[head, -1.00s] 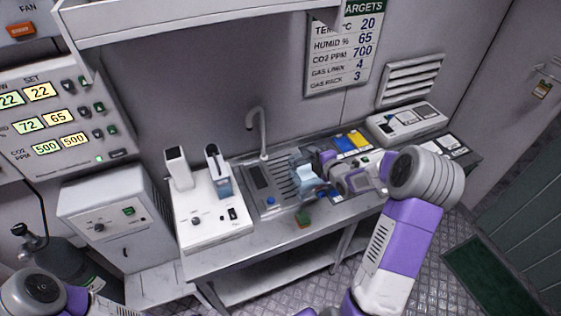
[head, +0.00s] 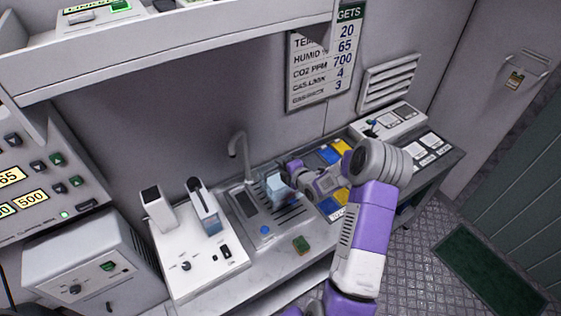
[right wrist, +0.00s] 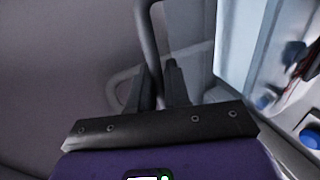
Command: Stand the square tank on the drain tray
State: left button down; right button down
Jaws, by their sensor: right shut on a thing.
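The square tank (head: 277,188) is a small light-blue see-through box in the head view. My right gripper (head: 291,181) is shut on it from the right side. The tank is over the ribbed drain tray (head: 283,222) beside the sink; I cannot tell whether it touches the tray. In the right wrist view the two dark fingers of my right gripper (right wrist: 160,85) are close together, with a clear, pale wall beside them on the right. The tank hides the back part of the tray. My left gripper is not in view.
A tap (head: 238,150) stands behind the sink, close left of the tank. A white device (head: 190,262) is at the left. Blue and yellow panels (head: 330,153) lie right of the tray.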

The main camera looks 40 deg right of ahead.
jog(key=f, duration=0.4)
jog(key=shift+w+f, duration=0.1)
jog(key=shift+w, duration=0.15)
jog(key=c, duration=1.5)
grip_release()
jog(key=shift+s+f, duration=0.15)
jog(key=shift+f, duration=0.1)
jog(key=o, duration=0.4)
jog(key=v, duration=1.2)
jog(key=shift+b, duration=0.35)
jog(key=shift+a, duration=0.1)
